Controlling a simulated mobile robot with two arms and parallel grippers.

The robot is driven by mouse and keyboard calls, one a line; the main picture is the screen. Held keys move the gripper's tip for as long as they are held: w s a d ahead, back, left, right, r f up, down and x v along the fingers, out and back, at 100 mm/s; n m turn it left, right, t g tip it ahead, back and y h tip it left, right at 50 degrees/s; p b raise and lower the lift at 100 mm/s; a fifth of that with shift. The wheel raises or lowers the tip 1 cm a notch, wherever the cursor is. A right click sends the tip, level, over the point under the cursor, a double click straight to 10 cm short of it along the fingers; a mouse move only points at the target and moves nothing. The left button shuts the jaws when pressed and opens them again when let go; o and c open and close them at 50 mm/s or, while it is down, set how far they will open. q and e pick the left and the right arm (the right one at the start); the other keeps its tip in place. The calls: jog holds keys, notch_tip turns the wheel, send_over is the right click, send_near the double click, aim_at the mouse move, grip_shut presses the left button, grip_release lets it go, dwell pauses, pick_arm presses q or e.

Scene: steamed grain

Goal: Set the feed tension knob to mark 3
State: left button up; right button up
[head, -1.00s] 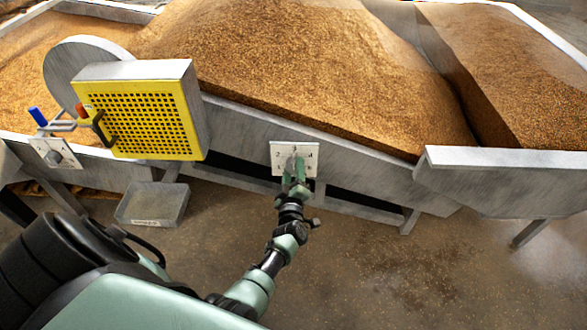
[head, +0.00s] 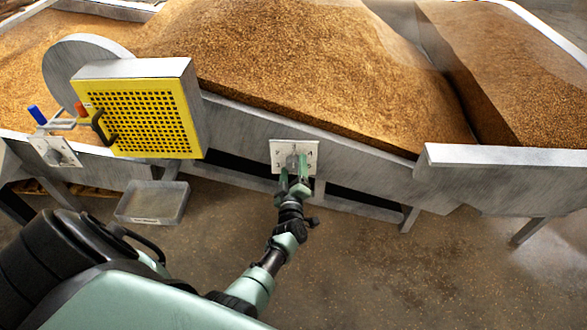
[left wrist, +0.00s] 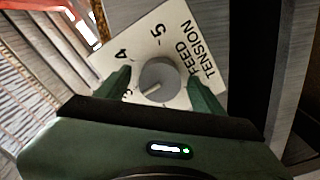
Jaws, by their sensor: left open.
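The feed tension knob (left wrist: 159,77) is a round grey knob on a white plate (left wrist: 183,22) printed FEED TENSION. In the left wrist view its light pointer line aims to the lower left, toward a mark partly hidden by a finger. The digits 4 and 5 are readable above. In the head view the plate (head: 278,148) sits on the trough's front wall. My left gripper (head: 292,177) is in front of it. In the left wrist view the left gripper (left wrist: 160,92) is open, with one finger on each side of the knob. My right gripper is not in view.
A metal trough of grain (head: 310,75) fills the back. A yellow perforated guard (head: 150,120) stands at left, near a second plate (head: 55,151) and blue and orange handles. A grey bin (head: 153,203) is on the floor. Floor at right is clear.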

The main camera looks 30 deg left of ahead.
pick_arm(q)
jog(key=shift+s+d, duration=0.2)
jog(key=shift+s, duration=0.15)
jog(key=p+v, duration=0.1)
jog(key=v, duration=0.6)
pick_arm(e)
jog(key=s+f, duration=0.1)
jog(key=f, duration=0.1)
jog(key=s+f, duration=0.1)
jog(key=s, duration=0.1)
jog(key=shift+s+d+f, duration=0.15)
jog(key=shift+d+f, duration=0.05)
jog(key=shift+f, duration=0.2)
